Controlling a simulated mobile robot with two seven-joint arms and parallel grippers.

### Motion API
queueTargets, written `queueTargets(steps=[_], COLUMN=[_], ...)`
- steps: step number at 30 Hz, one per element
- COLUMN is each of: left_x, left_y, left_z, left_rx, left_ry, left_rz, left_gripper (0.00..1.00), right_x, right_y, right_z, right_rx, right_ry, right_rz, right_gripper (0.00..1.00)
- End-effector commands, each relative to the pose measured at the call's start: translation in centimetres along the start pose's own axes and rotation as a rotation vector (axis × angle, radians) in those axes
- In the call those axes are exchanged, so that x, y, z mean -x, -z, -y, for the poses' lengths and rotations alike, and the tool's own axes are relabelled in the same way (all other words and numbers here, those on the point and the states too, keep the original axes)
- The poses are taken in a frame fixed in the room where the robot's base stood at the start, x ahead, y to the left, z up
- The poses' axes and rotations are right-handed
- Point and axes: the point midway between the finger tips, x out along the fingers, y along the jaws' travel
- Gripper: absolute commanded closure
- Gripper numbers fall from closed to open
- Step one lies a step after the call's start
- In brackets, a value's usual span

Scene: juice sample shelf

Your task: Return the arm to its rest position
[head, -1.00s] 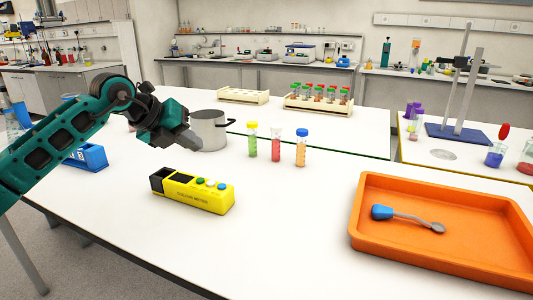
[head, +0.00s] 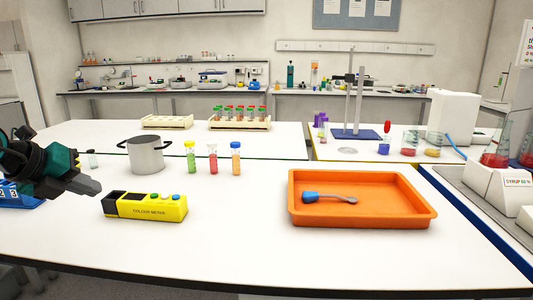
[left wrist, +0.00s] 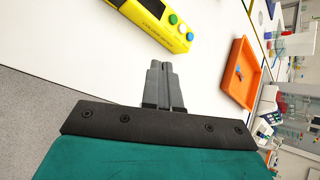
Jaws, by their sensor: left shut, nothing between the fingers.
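My left gripper (head: 88,187) is at the left side of the head view, above the white table, left of the yellow colour meter (head: 150,207). Its fingers are together with nothing between them. In the left wrist view the shut fingers (left wrist: 163,88) point toward the table edge, and the colour meter (left wrist: 160,20) lies beyond them, apart from them. My right gripper is in neither view.
Three capped sample tubes (head: 213,158) stand behind the meter, right of a grey pot (head: 146,154). An orange tray (head: 420,214) holds a blue-handled spoon (head: 325,197). A blue numbered block (head: 18,196) is partly behind my left arm. The table's front middle is clear.

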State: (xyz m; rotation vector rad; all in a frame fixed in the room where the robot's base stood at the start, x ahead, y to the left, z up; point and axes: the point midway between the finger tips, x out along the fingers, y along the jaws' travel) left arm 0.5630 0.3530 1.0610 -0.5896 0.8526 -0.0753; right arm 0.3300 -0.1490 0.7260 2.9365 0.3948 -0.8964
Motion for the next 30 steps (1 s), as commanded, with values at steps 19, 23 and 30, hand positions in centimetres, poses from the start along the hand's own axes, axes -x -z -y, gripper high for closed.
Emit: queueTargets(steps=[19, 23, 30], left_x=[-1.2, -2.3, -5.9], left_y=[11.3, 12.4, 21.5], left_z=[15.2, 10.4, -0.9], left_rx=[0.939, 1.337, 2.011], left_ry=[1.192, 1.134, 0.646], left_rz=[0.173, 0.313, 0.522], left_gripper=[1.00, 1.00, 1.00], right_x=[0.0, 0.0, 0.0], right_y=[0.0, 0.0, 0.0], right_z=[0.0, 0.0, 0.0], right_rx=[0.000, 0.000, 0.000], right_ry=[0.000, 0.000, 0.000], right_rz=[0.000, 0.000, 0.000], right_gripper=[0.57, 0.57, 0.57])
